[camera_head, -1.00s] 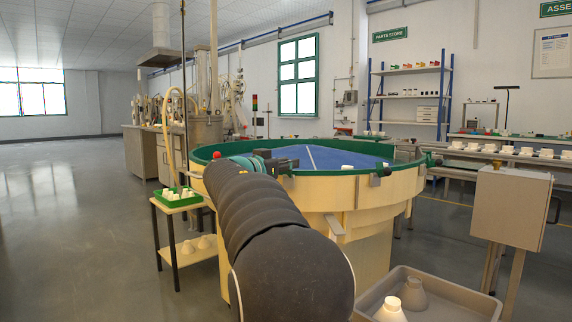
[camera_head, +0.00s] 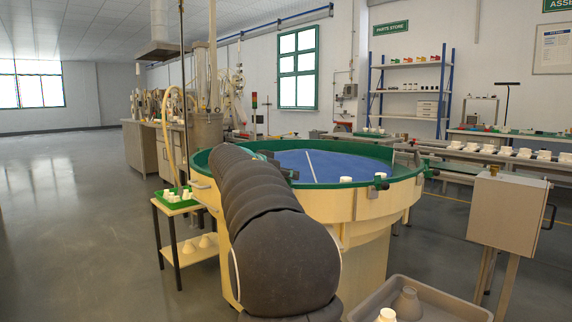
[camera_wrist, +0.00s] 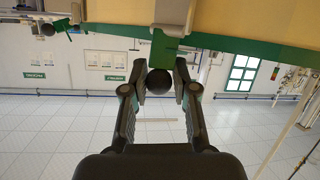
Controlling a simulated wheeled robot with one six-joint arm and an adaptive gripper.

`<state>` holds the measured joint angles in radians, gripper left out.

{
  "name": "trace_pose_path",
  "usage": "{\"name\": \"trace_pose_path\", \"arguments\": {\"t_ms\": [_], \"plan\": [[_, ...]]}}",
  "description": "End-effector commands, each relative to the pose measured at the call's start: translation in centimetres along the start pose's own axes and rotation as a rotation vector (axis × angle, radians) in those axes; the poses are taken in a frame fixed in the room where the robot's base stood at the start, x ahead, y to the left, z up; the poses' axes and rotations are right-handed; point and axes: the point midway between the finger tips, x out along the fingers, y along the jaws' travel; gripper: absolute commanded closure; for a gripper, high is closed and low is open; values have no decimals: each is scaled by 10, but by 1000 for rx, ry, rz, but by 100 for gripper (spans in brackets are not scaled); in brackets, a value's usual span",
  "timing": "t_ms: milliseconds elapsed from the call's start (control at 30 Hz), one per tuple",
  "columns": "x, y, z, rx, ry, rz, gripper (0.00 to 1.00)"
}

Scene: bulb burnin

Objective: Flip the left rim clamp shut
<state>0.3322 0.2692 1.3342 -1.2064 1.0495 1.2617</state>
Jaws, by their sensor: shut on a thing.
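The left rim clamp's green lever (camera_wrist: 161,50) and black ball knob (camera_wrist: 159,81) show in the wrist view, which is upside down. The lever stands out from the tub's green rim beside a grey bracket (camera_wrist: 173,14). My gripper (camera_wrist: 160,74) has its two dark fingers on either side of the knob and lever, closed on them. In the head view, my arm hides the gripper and most of this clamp. Another rim clamp (camera_head: 380,182) sits on the front right of the rim, and its black knob (camera_wrist: 47,29) seems to show in the wrist view.
The round cream tub (camera_head: 375,217) has a green rim and a blue inner surface (camera_head: 330,165). A grey cabinet (camera_head: 507,212) stands at right. A grey bin (camera_head: 450,301) holds pale parts at front right. A small table with a green tray (camera_head: 176,203) stands left. Floor further left is clear.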

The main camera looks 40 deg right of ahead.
Motion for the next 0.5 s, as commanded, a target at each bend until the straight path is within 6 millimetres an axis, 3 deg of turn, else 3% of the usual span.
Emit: {"name": "trace_pose_path", "arguments": {"t_ms": [500], "plan": [[6,0,-1,-62,-113,12,100]]}}
